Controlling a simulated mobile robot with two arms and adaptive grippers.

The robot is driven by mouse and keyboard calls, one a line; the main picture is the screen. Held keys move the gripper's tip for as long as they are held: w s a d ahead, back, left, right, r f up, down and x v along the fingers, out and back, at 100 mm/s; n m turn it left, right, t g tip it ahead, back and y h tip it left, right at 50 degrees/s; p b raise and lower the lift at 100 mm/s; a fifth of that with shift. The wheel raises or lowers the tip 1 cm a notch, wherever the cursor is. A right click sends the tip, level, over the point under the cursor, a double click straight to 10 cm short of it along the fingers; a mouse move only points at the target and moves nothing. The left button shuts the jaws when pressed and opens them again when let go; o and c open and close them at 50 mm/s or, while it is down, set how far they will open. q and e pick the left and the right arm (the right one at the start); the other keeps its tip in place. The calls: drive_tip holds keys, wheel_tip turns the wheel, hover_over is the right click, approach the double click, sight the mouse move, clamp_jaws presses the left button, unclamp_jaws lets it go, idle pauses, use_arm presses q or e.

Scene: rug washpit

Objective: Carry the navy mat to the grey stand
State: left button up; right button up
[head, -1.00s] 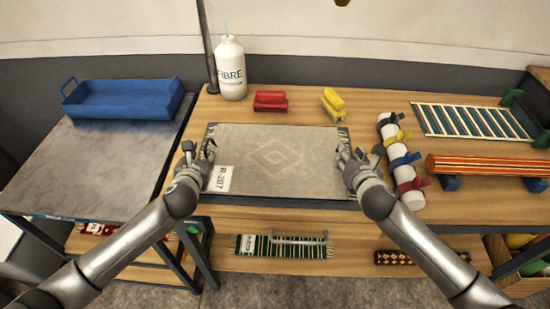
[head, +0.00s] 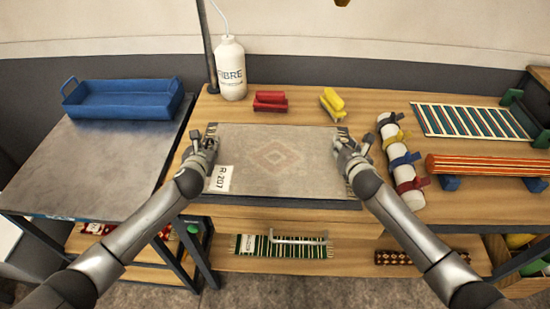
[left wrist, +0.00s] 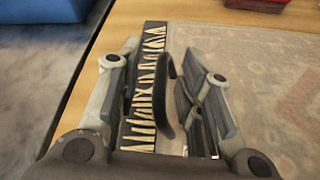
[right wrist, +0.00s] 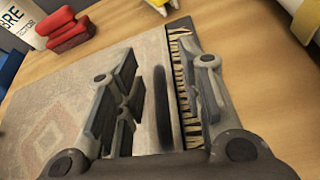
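The navy mat (head: 290,201) lies flat on the wooden bench under a faded beige fringed rug (head: 270,165) with a diamond motif; mostly its dark edges show. My left gripper (head: 207,142) is at the mat's left edge. In the left wrist view its fingers are open on either side of a dark loop handle (left wrist: 168,95), with gaps. My right gripper (head: 346,146) is at the right edge, also open, its fingers either side of the other handle (right wrist: 161,105). The grey stand (head: 95,170) is left of the bench.
A blue tray (head: 125,108) occupies the stand's back; its front is bare. A FIBRE bottle (head: 230,70), red brush (head: 270,101) and yellow brush (head: 333,103) stand behind the mat. A strapped white roll (head: 398,160) lies close beside my right gripper.

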use_arm(q)
drive_tip(key=c, duration=0.7)
use_arm(e)
drive_tip(key=c, duration=0.7)
use_arm(q)
clamp_jaws()
use_arm(e)
clamp_jaws()
drive_tip(key=shift+d, duration=0.15)
use_arm(q)
drive_tip(key=shift+a+r, duration=0.1)
drive_tip(key=shift+r, duration=0.05)
use_arm(e)
drive_tip(key=shift+r, duration=0.15)
